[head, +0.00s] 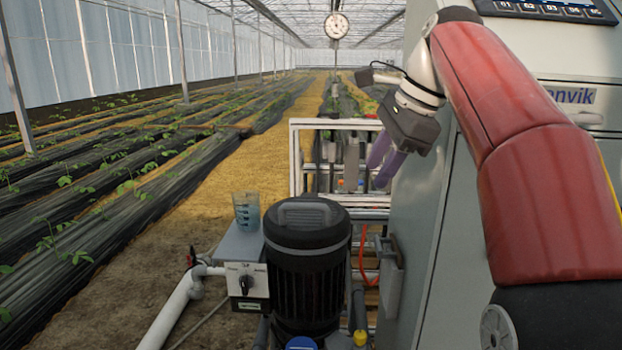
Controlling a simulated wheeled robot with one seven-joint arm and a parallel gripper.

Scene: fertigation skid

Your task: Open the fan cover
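A black ribbed motor (308,290) stands upright at the bottom middle of the head view. A round black cap with a raised grey-black grip, which looks like the fan cover (305,222), sits on top of it, level and seated. My gripper (384,170) hangs from the red arm, above and to the right of the cap and apart from it, beside the grey cabinet. Its purple fingers point down and partly overlap in this view, so their opening is unclear. I see nothing held in them.
A grey box with a switch knob (245,284) and a beaker (246,211) on top stand left of the motor. The cabinet (425,200) closes off the right. A white rack with bottles (293,160) is behind.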

